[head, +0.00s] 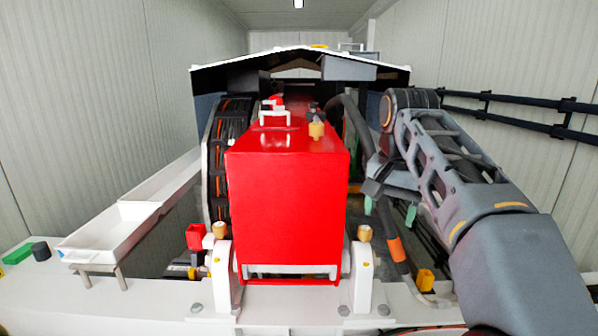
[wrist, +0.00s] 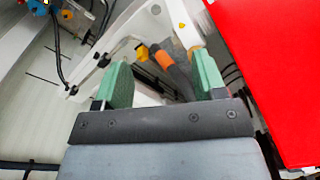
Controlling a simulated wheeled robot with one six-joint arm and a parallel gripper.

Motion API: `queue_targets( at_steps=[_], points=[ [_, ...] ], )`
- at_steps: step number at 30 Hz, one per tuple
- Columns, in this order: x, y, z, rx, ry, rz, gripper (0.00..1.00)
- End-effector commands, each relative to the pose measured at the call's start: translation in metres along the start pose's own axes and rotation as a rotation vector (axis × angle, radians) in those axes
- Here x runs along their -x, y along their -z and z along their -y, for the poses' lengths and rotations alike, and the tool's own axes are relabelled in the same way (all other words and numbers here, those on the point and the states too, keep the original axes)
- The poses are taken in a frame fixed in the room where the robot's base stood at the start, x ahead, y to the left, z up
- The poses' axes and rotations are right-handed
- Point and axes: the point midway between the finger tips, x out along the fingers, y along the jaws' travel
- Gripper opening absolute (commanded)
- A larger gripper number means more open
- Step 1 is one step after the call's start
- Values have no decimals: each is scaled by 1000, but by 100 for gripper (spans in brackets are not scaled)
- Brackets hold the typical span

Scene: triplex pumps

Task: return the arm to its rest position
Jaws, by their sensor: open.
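My arm comes in from the lower right in the head view and bends back toward the middle. My gripper (head: 390,203) hangs to the right of the red pump housing (head: 288,210), with its green fingers pointing down. In the wrist view my gripper (wrist: 161,85) has its two green fingers apart, with nothing held between them. The red housing (wrist: 275,70) fills the right side of that view, beside the right finger and apart from it.
A dark hose with an orange band (head: 396,248) runs below my gripper. A yellow block (head: 425,280) sits on the white frame. Dark pipe rails (head: 520,101) line the right wall. A white tray (head: 110,228) is at the left. A white roof (head: 300,60) covers the machine behind.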

Motion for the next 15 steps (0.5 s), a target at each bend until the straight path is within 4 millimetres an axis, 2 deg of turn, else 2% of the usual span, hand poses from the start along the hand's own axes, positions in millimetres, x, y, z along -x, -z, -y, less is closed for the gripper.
queue_targets(
  at_steps=[7,15],
  points=[
    [-40,15,7,113,21,-43,64],
    [-90,6,4,263,49,-116,64]
  ],
)
